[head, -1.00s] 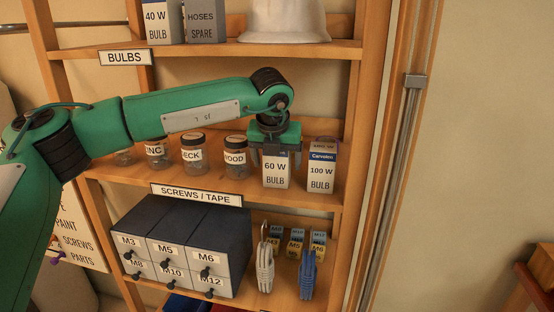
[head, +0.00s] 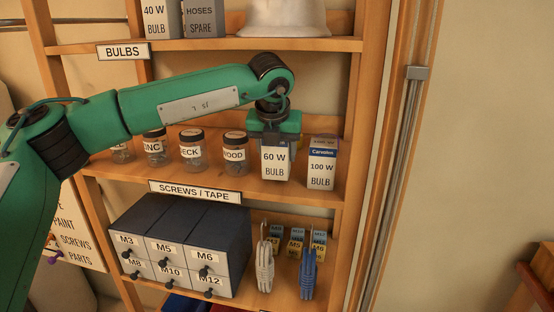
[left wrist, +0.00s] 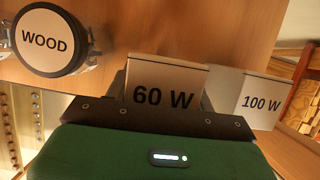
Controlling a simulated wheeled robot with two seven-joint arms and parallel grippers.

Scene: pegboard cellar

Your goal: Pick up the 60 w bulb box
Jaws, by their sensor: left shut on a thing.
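The 60 W bulb box (head: 275,165) is a small white upright carton on the middle shelf level. My left gripper (head: 274,140) comes down on it from above and is shut on its upper part. The box appears lifted slightly above the shelf board. In the left wrist view the top of the 60 W box (left wrist: 165,88) shows between the dark jaws, with its label readable. The gripper hides the upper part of the box in the head view. My right gripper is not in view.
The 100 W bulb box (head: 321,168) stands close on the right. The WOOD jar (head: 234,156) stands on the left with other jars beyond. The upper shelf (head: 300,45) is above my arm.

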